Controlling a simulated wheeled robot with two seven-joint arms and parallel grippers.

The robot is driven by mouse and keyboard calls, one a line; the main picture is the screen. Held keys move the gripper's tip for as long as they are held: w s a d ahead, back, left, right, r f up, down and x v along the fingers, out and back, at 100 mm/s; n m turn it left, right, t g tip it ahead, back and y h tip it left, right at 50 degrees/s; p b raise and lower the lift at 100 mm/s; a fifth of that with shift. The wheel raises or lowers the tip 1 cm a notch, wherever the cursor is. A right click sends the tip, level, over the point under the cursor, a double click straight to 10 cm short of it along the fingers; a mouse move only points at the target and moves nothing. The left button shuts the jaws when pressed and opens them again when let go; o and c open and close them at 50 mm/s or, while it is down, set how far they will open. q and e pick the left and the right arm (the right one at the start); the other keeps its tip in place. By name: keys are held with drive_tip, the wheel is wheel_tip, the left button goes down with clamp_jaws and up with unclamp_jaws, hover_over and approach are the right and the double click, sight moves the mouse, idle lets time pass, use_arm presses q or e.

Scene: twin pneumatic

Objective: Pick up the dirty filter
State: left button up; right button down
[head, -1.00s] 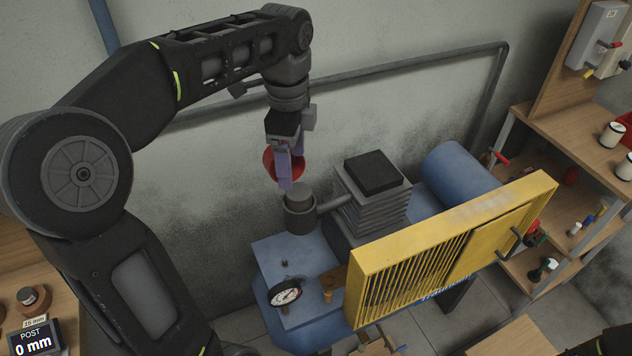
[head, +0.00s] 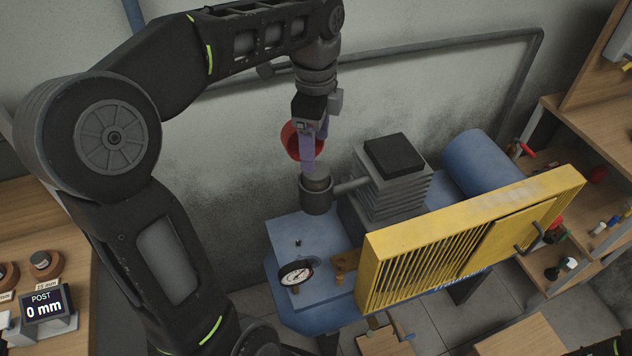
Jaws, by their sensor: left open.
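A dark grey cylindrical housing (head: 317,199) stands at the end of a pipe on the blue compressor (head: 294,228). Its round dark top may be the dirty filter (head: 318,183); I cannot tell clearly where the filter ends and the housing begins. My left gripper (head: 309,170) points down from above, open, its purple-grey fingers just over the left side of that top. I cannot tell whether they touch it. A red rounded thing (head: 290,140) shows behind the fingers and is partly hidden by them.
A finned block (head: 395,190) stands right of the housing, with a yellow slatted guard (head: 440,255) in front. A gauge (head: 295,273) sits on the compressor. A "0 mm" display (head: 43,304) stands at left, below a round part (head: 40,262). Shelves are at right.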

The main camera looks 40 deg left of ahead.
sight(318, 180)
use_arm(q)
drive_tip(key=shift+s+d+f+p, duration=0.1)
drive_tip(key=shift+f+p, duration=0.15)
drive_tip(key=shift+f, duration=1.1)
drive_tip(key=shift+d+f+p, duration=0.1)
drive_tip(key=shift+f+p, duration=0.15)
drive_tip(key=shift+f, duration=1.05)
clamp_jaws()
